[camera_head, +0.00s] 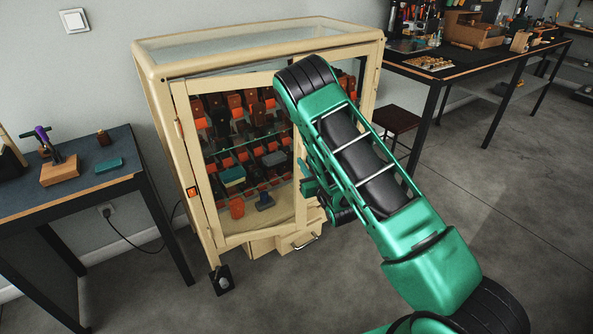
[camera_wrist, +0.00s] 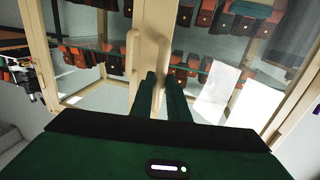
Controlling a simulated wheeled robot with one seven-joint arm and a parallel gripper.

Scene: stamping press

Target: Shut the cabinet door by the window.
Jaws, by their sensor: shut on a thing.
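The cream cabinet (camera_head: 262,40) has a glazed front with a door (camera_head: 200,165) on its left. The door's top edge runs at a slant to the cabinet top, so it seems to stand a little out; the gap's size is unclear. In the wrist view, two upright bar handles show near the middle stiles. My gripper (camera_wrist: 163,82) is shut on the right-hand one, the door handle (camera_wrist: 161,52), which lies between its dark green fingers. In the head view my arm hides the handle and most of the gripper. No window is in view.
Shelves inside the cabinet hold many orange and dark pieces. Below is a drawer (camera_head: 302,240) with a metal handle. A dark-topped table (camera_head: 90,187) stands to the left. A long workbench (camera_head: 480,62) and a stool (camera_head: 396,119) stand right. The floor in front is clear.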

